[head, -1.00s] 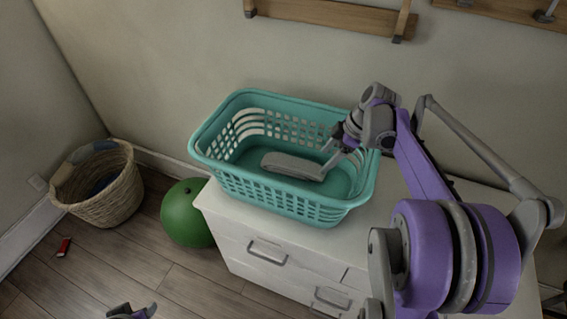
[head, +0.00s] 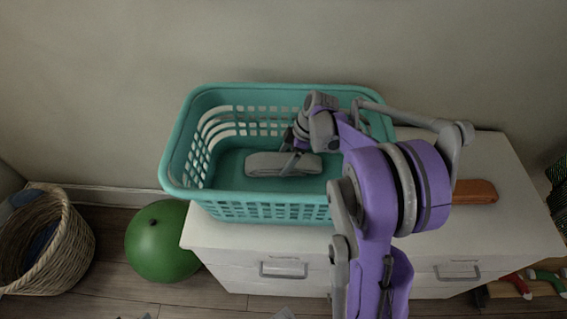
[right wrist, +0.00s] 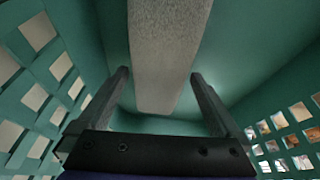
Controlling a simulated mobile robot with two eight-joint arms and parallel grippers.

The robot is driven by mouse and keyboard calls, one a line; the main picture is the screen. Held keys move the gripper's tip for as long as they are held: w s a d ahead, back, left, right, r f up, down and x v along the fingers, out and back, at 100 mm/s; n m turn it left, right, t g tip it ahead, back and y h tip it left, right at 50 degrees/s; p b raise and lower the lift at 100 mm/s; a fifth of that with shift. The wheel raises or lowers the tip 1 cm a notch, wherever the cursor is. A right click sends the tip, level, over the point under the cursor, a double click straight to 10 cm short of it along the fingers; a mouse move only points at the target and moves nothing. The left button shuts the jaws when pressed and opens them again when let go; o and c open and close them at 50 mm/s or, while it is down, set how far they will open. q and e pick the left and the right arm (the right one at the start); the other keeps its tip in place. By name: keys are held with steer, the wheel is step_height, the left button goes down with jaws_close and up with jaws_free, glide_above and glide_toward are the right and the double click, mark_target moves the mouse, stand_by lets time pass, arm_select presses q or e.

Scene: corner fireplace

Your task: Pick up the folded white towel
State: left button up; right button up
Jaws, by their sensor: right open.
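The folded white towel (head: 262,164) looks pale grey and lies flat on the floor of a teal laundry basket (head: 215,93). My right gripper (head: 297,162) reaches down into the basket at the towel's right half, with its jaws open. In the right wrist view, the towel (right wrist: 165,50) is a pale strip running between the two dark fingers (right wrist: 161,80). A gap shows on each side of it. My left gripper is not in view.
The basket stands on a white dresser (head: 420,243) against the wall; its slotted walls surround my right gripper. A brown object (head: 475,191) lies on the dresser's right side. A green ball (head: 160,245) and a wicker basket (head: 70,240) are on the floor at left.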

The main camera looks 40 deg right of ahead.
steer(key=shift+a+f, duration=0.25)
steer(key=shift+f, duration=0.45)
steer(key=shift+w, duration=0.1)
steer(key=c, duration=1.3)
steer(key=shift+r, duration=0.15)
